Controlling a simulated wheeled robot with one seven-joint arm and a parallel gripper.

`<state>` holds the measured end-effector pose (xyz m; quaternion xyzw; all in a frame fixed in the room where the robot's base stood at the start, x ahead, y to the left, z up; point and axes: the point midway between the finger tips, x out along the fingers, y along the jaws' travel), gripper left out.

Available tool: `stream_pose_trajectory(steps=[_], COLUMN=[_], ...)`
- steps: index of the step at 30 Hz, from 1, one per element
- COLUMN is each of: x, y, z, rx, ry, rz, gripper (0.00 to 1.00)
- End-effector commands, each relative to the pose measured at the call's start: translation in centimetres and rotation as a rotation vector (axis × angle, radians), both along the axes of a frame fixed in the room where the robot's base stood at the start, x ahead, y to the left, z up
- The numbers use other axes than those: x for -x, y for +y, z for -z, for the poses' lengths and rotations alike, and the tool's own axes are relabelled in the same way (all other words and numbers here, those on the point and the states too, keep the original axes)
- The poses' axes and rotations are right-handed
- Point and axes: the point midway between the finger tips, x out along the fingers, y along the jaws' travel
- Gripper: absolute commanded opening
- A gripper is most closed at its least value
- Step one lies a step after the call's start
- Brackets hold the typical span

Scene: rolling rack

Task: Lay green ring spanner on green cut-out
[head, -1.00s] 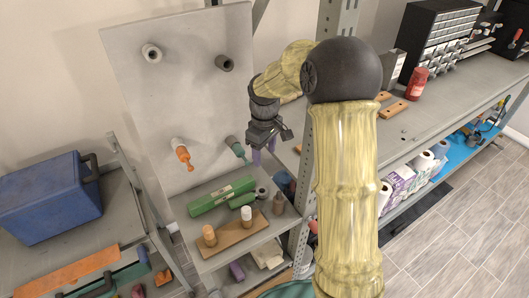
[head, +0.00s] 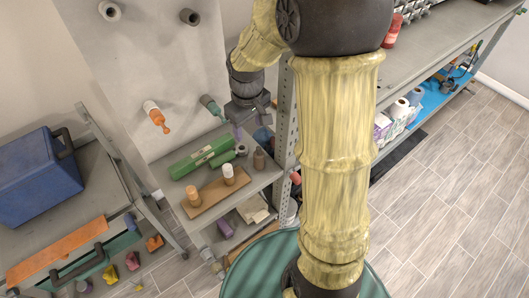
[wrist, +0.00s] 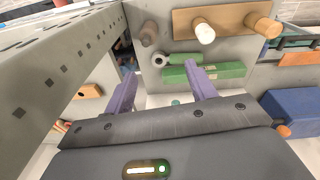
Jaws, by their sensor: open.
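The head view shows a grey-green piece (head: 212,105) sticking out from the grey upright panel, left of my gripper (head: 252,122).
A perforated rack post (head: 285,120) stands close right of my gripper. A blue case (head: 40,180) and orange strip (head: 55,250) are at left.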

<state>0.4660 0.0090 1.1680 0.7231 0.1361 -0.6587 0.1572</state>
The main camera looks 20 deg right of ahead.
Motion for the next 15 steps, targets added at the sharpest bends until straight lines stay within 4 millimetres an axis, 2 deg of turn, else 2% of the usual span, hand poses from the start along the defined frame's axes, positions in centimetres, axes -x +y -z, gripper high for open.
stream_pose_trajectory(steps=[1,3,6,9,12,15], x=[1.9,4.4,7.8,10.3,11.7,12.0], y=[-0.1,-0.3,-0.5,-0.7,-0.8,-0.8], z=[-0.2,-0.1,0.1,0.4,0.6,0.7], rx=[-0.005,-0.016,-0.040,-0.063,-0.076,-0.080], ry=[-0.020,-0.049,-0.089,-0.120,-0.134,-0.138], rz=[0.054,0.140,0.259,0.353,0.402,0.417], gripper=[0.56,0.56,0.56,0.56,0.56,0.56])
